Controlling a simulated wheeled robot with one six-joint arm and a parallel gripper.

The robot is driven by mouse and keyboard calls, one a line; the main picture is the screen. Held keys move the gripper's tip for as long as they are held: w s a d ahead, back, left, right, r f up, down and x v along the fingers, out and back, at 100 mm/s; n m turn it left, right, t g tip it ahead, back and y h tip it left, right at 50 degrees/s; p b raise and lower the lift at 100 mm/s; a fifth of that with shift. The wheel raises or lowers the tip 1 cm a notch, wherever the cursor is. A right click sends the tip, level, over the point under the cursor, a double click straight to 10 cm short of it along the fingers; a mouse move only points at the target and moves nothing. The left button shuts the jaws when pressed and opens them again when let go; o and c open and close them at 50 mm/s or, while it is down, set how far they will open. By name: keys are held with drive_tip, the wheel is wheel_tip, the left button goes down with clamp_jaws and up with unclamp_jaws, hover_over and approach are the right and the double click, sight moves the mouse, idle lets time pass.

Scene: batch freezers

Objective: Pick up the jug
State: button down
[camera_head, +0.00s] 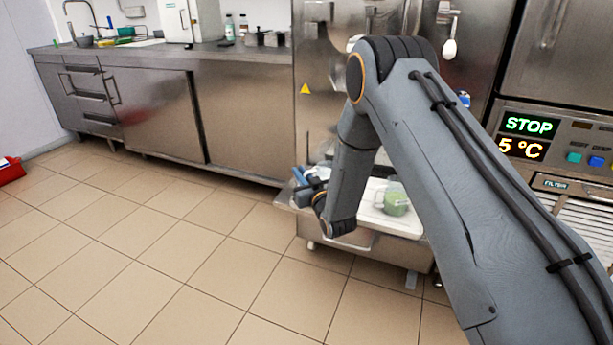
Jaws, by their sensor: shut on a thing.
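The jug (396,200) is clear with green contents. It is upright over the white top of a low steel unit, just right of my forearm, with its handle side facing left. My gripper (311,178) is low beside the same unit, largely behind my arm. Only some dark and blue parts show to the left of the arm link. I cannot tell whether the jug is clear of the surface.
The low steel unit (375,246) stands before tall steel machines. A counter (160,53) with a sink and bottles runs along the back left. A panel (530,137) reading STOP and 5 °C is at right. The tiled floor (180,250) is open at left.

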drive_tip(key=shift+s+r, duration=0.15)
drive_tip(key=shift+r, duration=0.5)
wheel_tip(320, 180, up, 6)
drive_tip(key=p, duration=0.1)
drive_tip(key=s+a, duration=0.3)
drive_tip(key=s, duration=0.6)
drive_tip(key=s+a+p, duration=0.1)
drive_tip(key=s+a, duration=0.2)
drive_tip(key=s, duration=0.6)
drive_tip(key=shift+s+a+f, duration=0.15)
drive_tip(key=shift+s+a, duration=0.05)
drive_tip(key=shift+a, duration=0.2)
idle(1.9)
